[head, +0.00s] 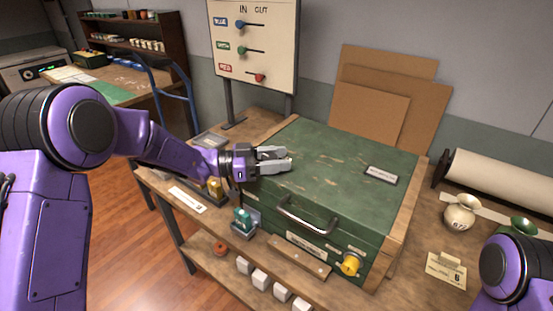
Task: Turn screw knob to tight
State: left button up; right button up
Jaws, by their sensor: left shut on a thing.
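A yellow knob (350,264) sits at the lower right of the front of a green chest (335,160). I cannot tell whether it is the screw knob or how tight it is. My left gripper (285,160) is over the left part of the chest's top, well up and left of the yellow knob. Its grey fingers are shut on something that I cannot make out. My right gripper is out of view; only part of my right arm shows at the bottom right.
The chest has a metal front handle (306,218) and stands on a wooden bench. A teal item (243,217) stands left of it. A cream round pot (460,212) and a card (446,270) are at the right. A board with sliders (254,45) stands behind.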

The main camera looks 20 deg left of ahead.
pick_arm(q)
jog(key=shift+r, duration=0.15)
jog(key=o, duration=1)
jog(key=shift+c, duration=0.2)
jog(key=shift+a, duration=0.2)
jog(key=b+v, duration=0.2)
jog(key=v, duration=0.8)
jog(key=shift+b, duration=0.35)
jog(key=shift+s+a, duration=0.1)
